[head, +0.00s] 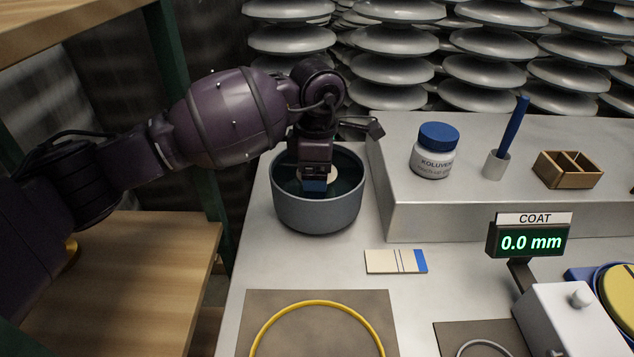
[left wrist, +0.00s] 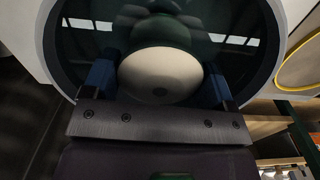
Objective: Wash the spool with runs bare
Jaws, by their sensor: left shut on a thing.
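A round grey pot (head: 318,212) with a dark, glossy inside stands at the left end of the grey bench. My left gripper (head: 314,186) reaches down into it from above. It is shut on a pale cream rounded piece, likely the spool (left wrist: 160,74), whose face shows between the two blue fingers in the left wrist view. In the head view only a sliver of the spool (head: 332,175) shows beside the fingers. A dark reflection shows beyond the spool in the pot; I cannot tell how deep the spool sits. My right gripper is not in view.
A raised grey step (head: 400,205) holds a blue-lidded jar (head: 434,152), a cup with a blue stick (head: 497,164) and a wooden box (head: 567,170). In front lie a striped card (head: 396,261), a yellow ring (head: 318,303) on a brown mat, and a gauge reading 0.0 mm (head: 530,241).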

